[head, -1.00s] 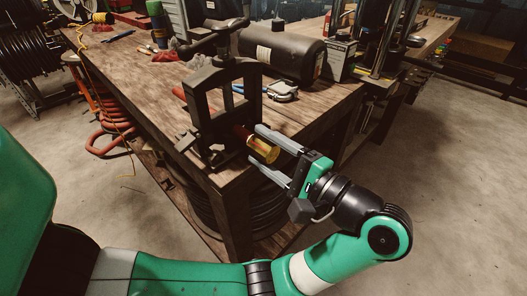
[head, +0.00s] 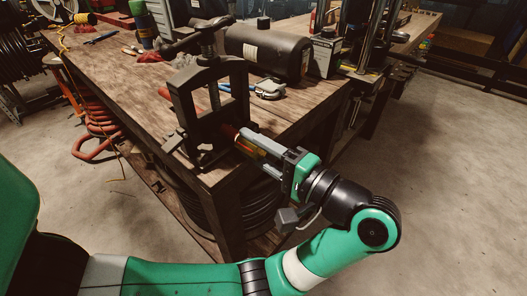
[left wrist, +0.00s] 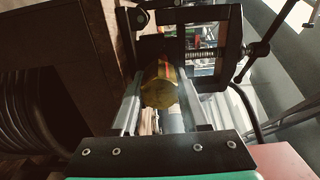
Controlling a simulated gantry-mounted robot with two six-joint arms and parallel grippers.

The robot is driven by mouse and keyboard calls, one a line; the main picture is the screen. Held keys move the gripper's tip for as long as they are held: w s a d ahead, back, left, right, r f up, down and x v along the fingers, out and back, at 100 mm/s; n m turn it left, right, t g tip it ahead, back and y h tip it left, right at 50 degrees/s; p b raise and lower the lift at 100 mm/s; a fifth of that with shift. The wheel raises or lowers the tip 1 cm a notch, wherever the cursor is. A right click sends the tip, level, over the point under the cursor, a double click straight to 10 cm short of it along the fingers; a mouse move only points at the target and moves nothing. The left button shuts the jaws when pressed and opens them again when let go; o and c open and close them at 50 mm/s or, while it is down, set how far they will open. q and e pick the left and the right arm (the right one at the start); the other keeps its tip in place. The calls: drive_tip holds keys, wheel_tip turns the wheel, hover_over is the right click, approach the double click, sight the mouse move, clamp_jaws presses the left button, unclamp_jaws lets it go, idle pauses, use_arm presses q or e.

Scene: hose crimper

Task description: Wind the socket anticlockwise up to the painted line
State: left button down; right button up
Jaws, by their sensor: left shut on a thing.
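The brass-coloured socket (left wrist: 159,92) sits on the end of the red hose (head: 229,132), which passes through the black crimper frame (head: 210,98) at the bench corner. In the head view the socket is mostly hidden between the fingers of my left gripper (head: 255,150). My left gripper is shut on the socket, one finger on each side, and lines up with the hose. The left wrist view shows the socket's faceted end between the two fingers (left wrist: 157,112). A red stripe (left wrist: 163,72) shows on the socket's far part. My right gripper is not in view.
The crimper's screw and handle (head: 207,35) rise above the frame. A black tank (head: 268,50) and a small padlock-like clamp (head: 270,90) are on the wooden bench (head: 130,85) behind. Open floor (head: 430,190) lies to the right.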

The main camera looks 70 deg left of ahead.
use_arm(q)
drive_tip(key=n, duration=0.5)
drive_tip(key=shift+n, duration=0.3)
drive_tip(key=n, duration=0.3)
drive_tip(key=shift+n, duration=0.3)
drive_tip(key=c, duration=0.6)
unclamp_jaws()
drive_tip(key=shift+o, duration=0.2)
